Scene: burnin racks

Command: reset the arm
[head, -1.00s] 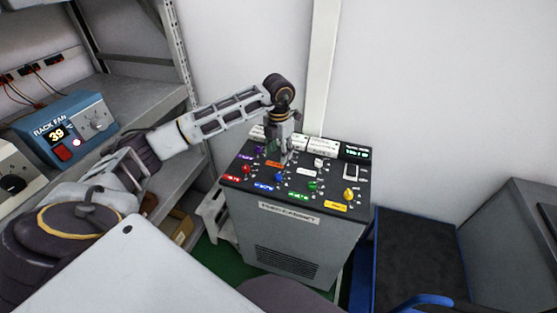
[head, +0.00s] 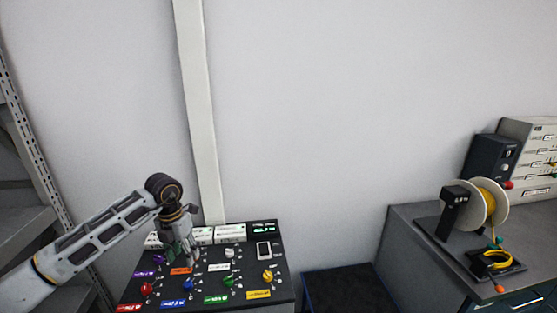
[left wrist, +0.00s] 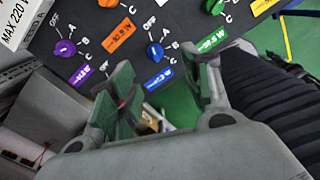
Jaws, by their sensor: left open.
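My left arm reaches in from the left in the head view. My left gripper (head: 184,256) points down over the back left part of a black-topped control console (head: 205,287). It is open, and nothing shows between its green-padded fingers in the left wrist view (left wrist: 163,92). In that view a purple knob (left wrist: 65,47) and a blue knob (left wrist: 155,52) lie beyond the fingers, with an orange label (left wrist: 118,37) between them. Whether the fingertips touch the console cannot be told. My right gripper is not in view.
The console also carries red (head: 146,288), green (head: 228,281) and yellow (head: 268,275) knobs. A metal shelf rack (head: 28,150) stands at left. A grey bench (head: 405,235) at right holds a yellow-wound spool (head: 487,205). A wall post (head: 200,120) rises behind the console.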

